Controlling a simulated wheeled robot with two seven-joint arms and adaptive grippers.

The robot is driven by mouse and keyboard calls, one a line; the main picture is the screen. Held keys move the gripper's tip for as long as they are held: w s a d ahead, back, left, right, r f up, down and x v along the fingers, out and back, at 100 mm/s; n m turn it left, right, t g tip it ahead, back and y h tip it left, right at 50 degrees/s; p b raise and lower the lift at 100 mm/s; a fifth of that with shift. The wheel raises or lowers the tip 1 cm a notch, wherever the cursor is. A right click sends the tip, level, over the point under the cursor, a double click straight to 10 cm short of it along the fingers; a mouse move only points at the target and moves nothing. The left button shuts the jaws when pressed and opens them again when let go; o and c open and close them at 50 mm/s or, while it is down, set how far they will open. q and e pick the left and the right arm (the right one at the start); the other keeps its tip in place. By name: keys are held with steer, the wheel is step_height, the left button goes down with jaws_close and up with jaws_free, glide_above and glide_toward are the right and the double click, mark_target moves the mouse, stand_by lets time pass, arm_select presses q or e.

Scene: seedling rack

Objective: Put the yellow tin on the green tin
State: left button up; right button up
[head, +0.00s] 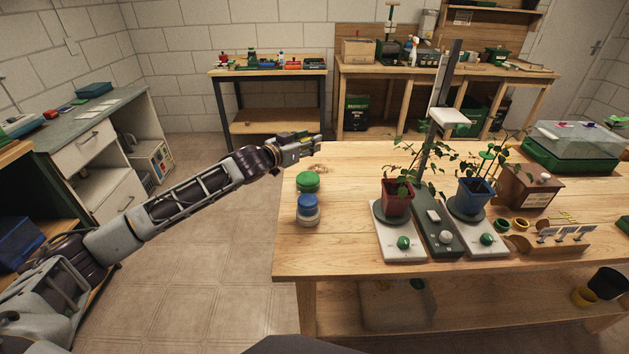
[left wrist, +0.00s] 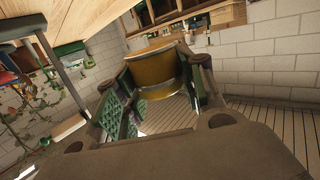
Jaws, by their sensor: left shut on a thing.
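The yellow tin (left wrist: 156,72) is between the fingers of my left gripper (left wrist: 160,88) in the left wrist view, and the fingers are shut on it. In the head view my left gripper (head: 312,146) is over the far left part of the bench, and the tin cannot be made out there. The green tin (head: 307,182) stands upright on the bench near its left edge, nearer to me than the gripper and apart from it. Its top is bare. My right gripper is not in view.
A blue-topped tin (head: 307,204) stands just in front of the green tin. To the right are a red pot (head: 396,197) and a blue pot (head: 472,195) with plants, on white bases beside a tall dark post (head: 433,120). Bare wooden bench (head: 345,220) lies between.

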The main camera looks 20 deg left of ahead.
mark_target(308, 178)
arm_select(q)
steer(key=shift+a, duration=0.1)
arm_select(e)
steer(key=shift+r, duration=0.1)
arm_select(q)
steer(key=shift+f, duration=0.55)
step_height(308, 178, down, 4)
steer(key=shift+r+b, duration=0.1)
steer(key=shift+b, duration=0.5)
steer(key=shift+f, duration=0.45)
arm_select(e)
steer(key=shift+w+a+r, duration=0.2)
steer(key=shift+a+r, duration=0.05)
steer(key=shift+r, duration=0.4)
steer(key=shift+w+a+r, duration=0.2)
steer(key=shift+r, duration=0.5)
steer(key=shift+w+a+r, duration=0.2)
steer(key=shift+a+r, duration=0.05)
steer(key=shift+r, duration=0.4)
arm_select(q)
steer(key=shift+f, duration=0.1)
